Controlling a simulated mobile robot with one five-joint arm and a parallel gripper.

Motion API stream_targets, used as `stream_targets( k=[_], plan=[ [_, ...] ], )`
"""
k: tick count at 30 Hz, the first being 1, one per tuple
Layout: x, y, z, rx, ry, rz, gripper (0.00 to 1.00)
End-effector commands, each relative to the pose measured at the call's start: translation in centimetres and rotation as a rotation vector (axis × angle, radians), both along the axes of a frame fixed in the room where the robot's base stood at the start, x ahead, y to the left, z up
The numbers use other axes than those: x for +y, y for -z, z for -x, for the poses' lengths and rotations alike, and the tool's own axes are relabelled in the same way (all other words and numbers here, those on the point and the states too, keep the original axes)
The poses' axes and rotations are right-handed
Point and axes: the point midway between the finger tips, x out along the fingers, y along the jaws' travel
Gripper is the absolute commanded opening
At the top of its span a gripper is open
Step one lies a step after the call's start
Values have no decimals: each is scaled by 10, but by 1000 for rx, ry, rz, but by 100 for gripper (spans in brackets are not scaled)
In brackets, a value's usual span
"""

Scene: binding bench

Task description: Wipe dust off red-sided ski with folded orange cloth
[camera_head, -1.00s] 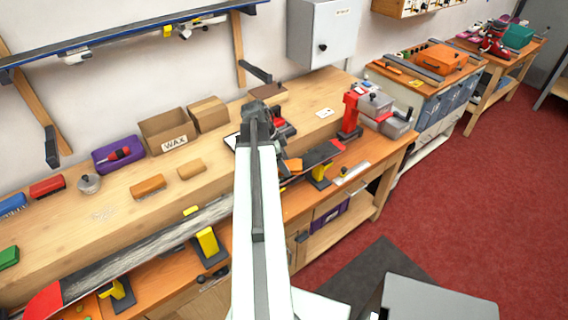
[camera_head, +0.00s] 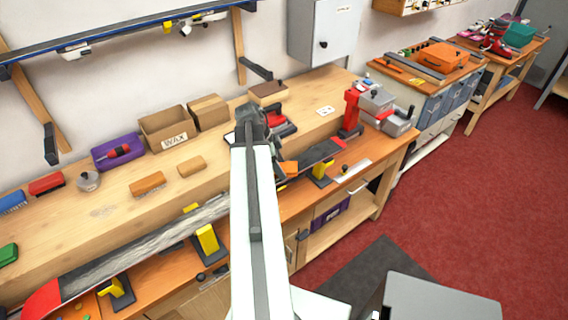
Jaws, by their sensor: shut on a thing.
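The long ski (camera_head: 150,246) lies along the bench, its red end at the lower left. Left of my arm its top is streaked grey-white; right of my arm it looks darker, with red at the far end. The ski rests on yellow-topped clamps (camera_head: 208,240). My gripper (camera_head: 281,164) is mostly hidden behind my arm, which crosses the ski's middle. It is shut on the orange cloth (camera_head: 290,168), which shows as a small patch just right of the arm, at the ski. Whether the cloth touches the ski is hard to tell.
On the bench's back part are a WAX box (camera_head: 166,131), a purple tray (camera_head: 117,151), orange blocks (camera_head: 147,184) and a round tin (camera_head: 88,181). A red device (camera_head: 352,110) stands beyond the ski's right end. A grey cabinet (camera_head: 323,32) hangs above.

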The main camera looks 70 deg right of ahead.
Motion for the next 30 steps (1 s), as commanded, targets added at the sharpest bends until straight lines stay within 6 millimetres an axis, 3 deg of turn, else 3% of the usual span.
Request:
stream_targets(
  k=[11,20,30],
  plan=[
    [14,0,-9,0,-1,0,29],
    [38,2,-24,0,-2,-1,29],
    [48,2,-32,-1,-3,-2,29]
  ],
)
